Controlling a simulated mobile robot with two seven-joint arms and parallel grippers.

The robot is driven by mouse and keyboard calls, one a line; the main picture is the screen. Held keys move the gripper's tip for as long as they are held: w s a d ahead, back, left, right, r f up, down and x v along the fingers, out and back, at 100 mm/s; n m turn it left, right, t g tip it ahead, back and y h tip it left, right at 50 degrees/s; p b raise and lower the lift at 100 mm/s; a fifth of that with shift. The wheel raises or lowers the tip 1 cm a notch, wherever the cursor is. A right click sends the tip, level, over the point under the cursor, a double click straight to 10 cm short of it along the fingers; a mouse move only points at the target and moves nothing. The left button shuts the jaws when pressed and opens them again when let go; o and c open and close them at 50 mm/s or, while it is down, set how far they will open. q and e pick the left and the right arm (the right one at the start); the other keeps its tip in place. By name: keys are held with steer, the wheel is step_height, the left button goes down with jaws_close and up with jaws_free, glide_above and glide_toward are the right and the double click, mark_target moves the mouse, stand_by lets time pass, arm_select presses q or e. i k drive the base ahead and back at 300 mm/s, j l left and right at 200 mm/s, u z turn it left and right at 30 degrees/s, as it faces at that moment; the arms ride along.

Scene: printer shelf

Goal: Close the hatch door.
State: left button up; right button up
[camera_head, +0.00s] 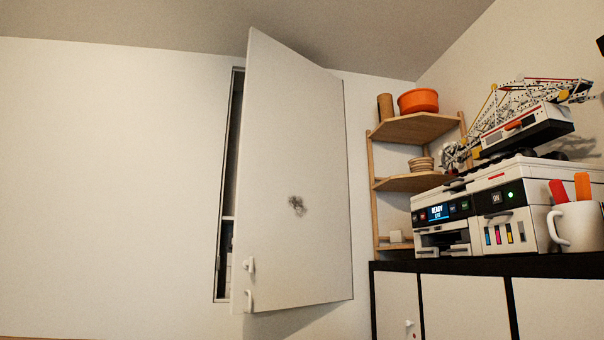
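A white hatch door (300,170) in the wall stands partly open in the head view, swung out into the room. Its hinge edge appears to be on the right and its free edge on the left. A dark smudge marks its face. A white latch (249,265) and a white handle (249,300) sit low by its free edge. The hatch opening (226,245) shows as a narrow dark strip left of the door, with a shelf and some unclear items inside. The rest of the opening is hidden behind the door. Neither gripper is in view.
A black-topped cabinet (460,264) stands at the lower right, bearing a printer (478,215) and a white mug (577,228). A crane model (520,115) sits on the printer. A wooden corner shelf (412,128) holds an orange bowl (418,100). The wall left of the hatch is bare.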

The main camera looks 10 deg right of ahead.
mark_target(292, 210)
steer(key=i+j, duration=0.2)
steer(key=i, duration=0.2)
steer(key=i+j, duration=0.25)
steer(key=i, duration=0.15)
steer(key=i+j+z, duration=0.1)
steer(key=i, duration=0.35)
steer(key=j, duration=0.1)
